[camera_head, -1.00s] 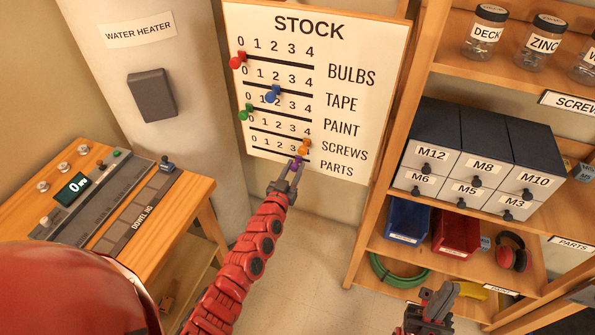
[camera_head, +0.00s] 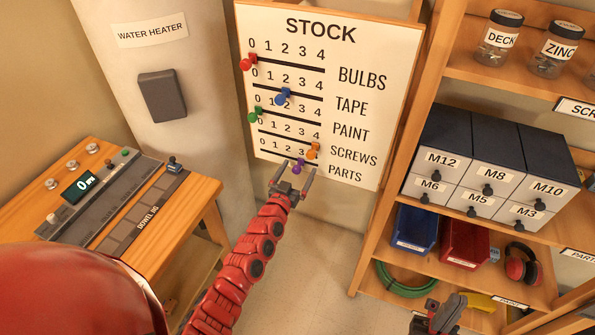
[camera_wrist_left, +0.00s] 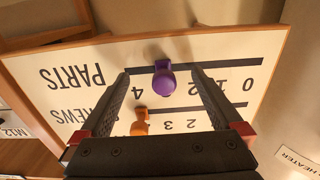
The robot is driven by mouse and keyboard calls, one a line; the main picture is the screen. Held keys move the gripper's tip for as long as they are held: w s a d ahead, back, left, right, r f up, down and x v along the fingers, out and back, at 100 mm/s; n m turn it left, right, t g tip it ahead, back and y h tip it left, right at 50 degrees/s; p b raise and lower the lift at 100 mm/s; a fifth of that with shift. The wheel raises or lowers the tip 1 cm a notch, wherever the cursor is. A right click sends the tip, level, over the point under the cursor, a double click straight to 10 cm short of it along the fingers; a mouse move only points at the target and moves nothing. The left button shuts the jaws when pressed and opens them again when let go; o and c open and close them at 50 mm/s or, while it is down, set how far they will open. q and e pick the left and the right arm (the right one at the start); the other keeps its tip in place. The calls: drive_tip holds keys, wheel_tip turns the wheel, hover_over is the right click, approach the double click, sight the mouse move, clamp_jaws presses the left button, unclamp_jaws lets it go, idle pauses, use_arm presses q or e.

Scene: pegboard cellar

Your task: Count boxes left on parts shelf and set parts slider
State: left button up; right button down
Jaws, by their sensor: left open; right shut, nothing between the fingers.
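The STOCK board (camera_head: 355,55) hangs upright with sliders on black lines numbered 0 to 4. The purple PARTS peg (camera_head: 298,168) is on the lowest line. In the left wrist view, upside down, the purple peg (camera_wrist_left: 163,80) covers about the 3, beside the visible 4. My left gripper (camera_head: 293,176) is open, its fingers apart on either side of the purple peg; they also show in the left wrist view (camera_wrist_left: 163,90). Several labelled boxes (camera_head: 488,172), M12 to M3, stand on the shelf tagged PARTS (camera_head: 583,256). My right gripper (camera_head: 445,312) is shut and empty at bottom right.
The orange SCREWS peg (camera_head: 313,151) sits near 4, just above the purple one. Red (camera_head: 248,62), blue (camera_head: 283,96) and green (camera_head: 255,116) pegs sit higher. Blue (camera_head: 416,228) and red bins (camera_head: 464,245) stand below the boxes. A wooden control desk (camera_head: 190,195) is at left.

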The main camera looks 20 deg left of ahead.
use_arm(q)
drive_tip(key=shift+s, duration=0.3)
drive_tip(key=shift+s+a+p, duration=0.1)
drive_tip(key=shift+s+p, duration=0.9)
drive_tip(key=shift+s, duration=0.55)
drive_tip(key=s+p, duration=0.1)
drive_tip(key=s, duration=0.4)
drive_tip(key=shift+s+a+p, duration=0.1)
drive_tip(key=shift+s+p, duration=0.2)
drive_tip(key=shift+s, duration=0.1)
